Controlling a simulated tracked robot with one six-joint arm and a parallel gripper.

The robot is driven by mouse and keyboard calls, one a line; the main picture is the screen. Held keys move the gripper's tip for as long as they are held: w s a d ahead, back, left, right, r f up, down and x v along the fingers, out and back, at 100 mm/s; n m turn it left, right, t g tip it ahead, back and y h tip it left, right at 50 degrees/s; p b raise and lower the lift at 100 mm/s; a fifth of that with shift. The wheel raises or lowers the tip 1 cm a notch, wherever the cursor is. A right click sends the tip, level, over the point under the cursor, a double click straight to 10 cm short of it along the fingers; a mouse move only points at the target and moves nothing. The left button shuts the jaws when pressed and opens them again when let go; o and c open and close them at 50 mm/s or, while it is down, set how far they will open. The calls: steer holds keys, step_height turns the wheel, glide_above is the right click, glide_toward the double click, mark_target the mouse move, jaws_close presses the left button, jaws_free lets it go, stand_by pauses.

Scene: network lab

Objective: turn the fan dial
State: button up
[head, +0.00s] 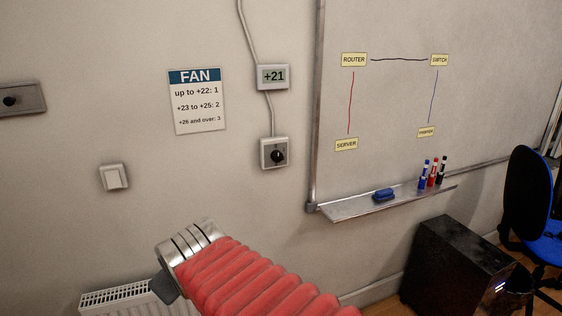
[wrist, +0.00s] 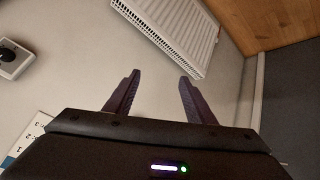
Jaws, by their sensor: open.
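The fan dial (head: 277,156) is a black knob on a pale square plate on the wall, below the +21 display (head: 273,77). Its pointer setting is too small to read. The FAN sign (head: 197,101) lists up to +22: 1, +23 to +25: 2, +26 and over: 3. In the wrist view, a black knob on a pale plate, apparently the dial (wrist: 9,56), shows at the left edge. My gripper (wrist: 160,78) is open and empty, its two dark fingers apart and away from the knob. In the head view my arm hides most of it, below and left of the dial.
A light switch (head: 114,177) is on the wall at left, and a grey plate with a black knob (head: 21,99) is further left. A radiator (wrist: 178,28) is low on the wall. A whiteboard (head: 395,85) with a marker tray (head: 345,207) is right of the dial.

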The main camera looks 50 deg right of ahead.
steer(key=w+d+r+n+t+h, duration=0.1)
steer(key=w+d+r+h, duration=0.15)
steer(key=d, duration=0.45)
steer(key=w+d+r+n+t+h, duration=0.1)
steer(key=w+d, duration=0.2)
steer(key=d, duration=0.4)
steer(key=n+t+h, duration=0.3)
steer(key=n+t, duration=0.2)
steer(key=n, duration=0.4)
glide_toward(278, 158)
steer(key=d+v, duration=0.1)
steer(key=v, duration=0.5)
steer(key=shift+a+y, duration=0.1)
steer(key=shift+y, duration=0.15)
steer(key=x, duration=1.3)
steer(key=shift+w+r, duration=0.15)
steer(key=shift+w, duration=0.2)
